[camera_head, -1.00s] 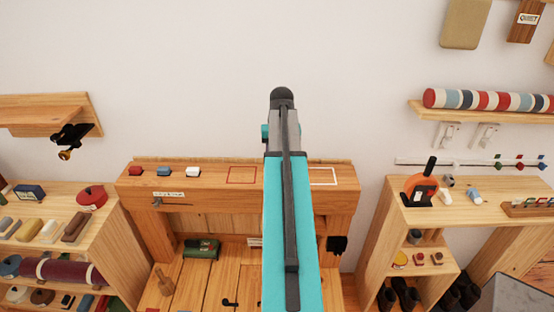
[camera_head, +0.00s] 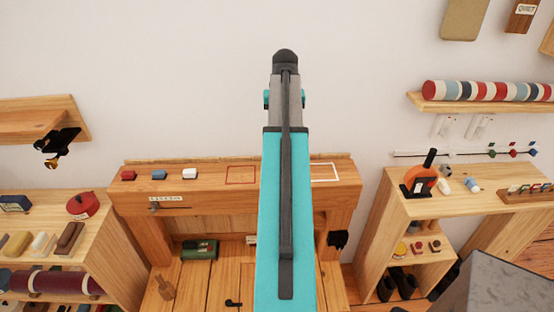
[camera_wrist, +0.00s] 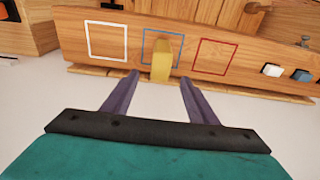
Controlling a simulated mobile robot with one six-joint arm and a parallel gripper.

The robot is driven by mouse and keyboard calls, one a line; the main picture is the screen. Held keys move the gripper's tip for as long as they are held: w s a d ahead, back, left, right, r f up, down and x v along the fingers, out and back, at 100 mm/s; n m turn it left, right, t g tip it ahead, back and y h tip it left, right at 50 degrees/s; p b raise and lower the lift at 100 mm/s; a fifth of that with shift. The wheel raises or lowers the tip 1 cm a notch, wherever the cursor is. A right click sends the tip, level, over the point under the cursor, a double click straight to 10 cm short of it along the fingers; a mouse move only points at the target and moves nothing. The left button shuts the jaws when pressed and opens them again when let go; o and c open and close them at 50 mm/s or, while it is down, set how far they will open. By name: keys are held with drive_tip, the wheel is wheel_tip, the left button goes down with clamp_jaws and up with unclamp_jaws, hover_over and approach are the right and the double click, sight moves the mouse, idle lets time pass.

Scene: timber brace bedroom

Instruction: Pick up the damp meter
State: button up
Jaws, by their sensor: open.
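A small yellow upright thing (camera_wrist: 161,66), which I take to be the damp meter, stands at the blue outlined square (camera_wrist: 151,38) on the wooden bench top in the wrist view. My gripper (camera_wrist: 159,79) is open and empty. Its two purple fingers point toward the bench, one on each side of the yellow thing in the picture. The yellow thing appears beyond the fingertips, not touched. In the head view my arm covers that middle part of the bench (camera_head: 215,193), so neither the yellow thing nor the fingers show there.
Red (camera_head: 128,175), blue (camera_head: 159,174) and white (camera_head: 190,174) blocks sit at the bench's left. Red (camera_head: 241,175) and white (camera_head: 326,171) outlined squares look empty. An orange-and-black tool (camera_head: 419,178) stands on the right shelf unit.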

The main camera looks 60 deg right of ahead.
drive_tip(key=shift+f, duration=0.1)
drive_tip(key=shift+w+d+f+b, duration=0.1)
drive_tip(key=shift+d+f+b, duration=0.05)
drive_tip(key=shift+f+b, duration=1.05)
drive_tip(key=shift+w+d+f+b, duration=0.1)
drive_tip(key=shift+f+b, duration=0.6)
drive_tip(key=shift+f, duration=0.85)
drive_tip(key=shift+w+d+f+b, duration=0.1)
drive_tip(key=shift+d+f+b, duration=0.05)
drive_tip(key=shift+f+b, duration=1.05)
drive_tip(key=shift+f, duration=0.25)
drive_tip(key=shift+f, duration=0.15)
drive_tip(key=shift+w+d+f+b, duration=0.1)
drive_tip(key=shift+w+f+b, duration=0.05)
drive_tip(key=shift+f+b, duration=2)
drive_tip(key=shift+f+p, duration=0.3)
drive_tip(key=shift+p, duration=0.05)
drive_tip(key=c, duration=1.2)
drive_tip(key=shift+c, duration=0.2)
